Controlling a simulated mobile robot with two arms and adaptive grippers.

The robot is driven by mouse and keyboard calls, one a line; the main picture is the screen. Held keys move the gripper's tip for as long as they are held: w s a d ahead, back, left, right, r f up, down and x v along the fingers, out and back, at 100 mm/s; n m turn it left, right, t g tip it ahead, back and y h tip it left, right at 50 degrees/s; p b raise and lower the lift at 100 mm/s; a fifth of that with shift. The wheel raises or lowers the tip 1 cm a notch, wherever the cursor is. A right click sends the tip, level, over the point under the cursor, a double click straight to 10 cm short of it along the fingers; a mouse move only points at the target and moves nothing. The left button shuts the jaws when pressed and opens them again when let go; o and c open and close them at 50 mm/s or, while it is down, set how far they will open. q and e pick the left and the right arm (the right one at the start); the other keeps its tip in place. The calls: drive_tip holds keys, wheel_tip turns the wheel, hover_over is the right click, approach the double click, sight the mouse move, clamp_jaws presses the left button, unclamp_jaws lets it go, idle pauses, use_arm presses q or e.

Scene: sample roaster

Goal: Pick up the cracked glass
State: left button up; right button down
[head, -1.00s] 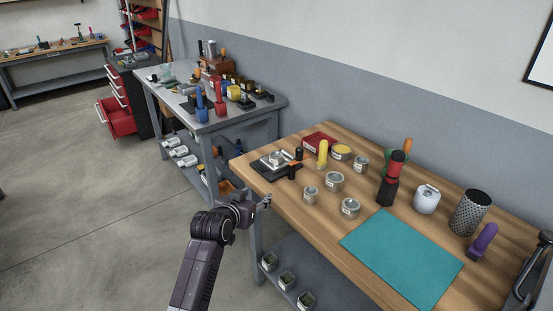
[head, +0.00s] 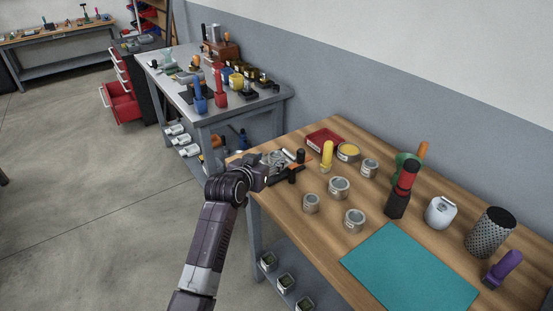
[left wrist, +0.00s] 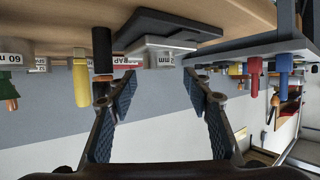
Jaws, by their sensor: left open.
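I cannot make out a cracked glass for certain in either view. My left gripper (head: 281,165) is open and empty at the left end of the wooden bench (head: 290,205), beside a dark plate carrying a silvery piece, which it partly covers in the head view. In the left wrist view, which is upside down, the open fingers (left wrist: 160,88) point towards the dark plate (left wrist: 170,24) and a pale labelled block (left wrist: 158,52) on it. Nothing is between the fingertips. A black-handled tool (left wrist: 103,55) stands near the left finger. My right gripper is not in view.
Several tins (head: 339,187), a yellow-handled tool (head: 327,156), a red box (head: 324,139), a red-and-black tool (head: 402,188) and a white canister (head: 440,212) stand on the bench. A teal mat (head: 408,267) is bare. A grey bench (head: 240,112) stands behind.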

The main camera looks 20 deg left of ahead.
sight(275, 156)
use_arm(q)
drive_tip(key=x, duration=0.4)
drive_tip(key=shift+f, duration=0.2)
drive_tip(key=shift+w+f, duration=0.2)
drive_tip(key=shift+w, duration=0.35)
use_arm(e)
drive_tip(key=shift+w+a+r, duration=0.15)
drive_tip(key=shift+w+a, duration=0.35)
use_arm(q)
drive_tip(key=shift+d, duration=0.1)
drive_tip(key=c, duration=0.9)
drive_tip(key=shift+c, duration=0.4)
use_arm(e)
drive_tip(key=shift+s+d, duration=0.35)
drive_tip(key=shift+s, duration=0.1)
use_arm(q)
drive_tip(key=shift+r, duration=0.15)
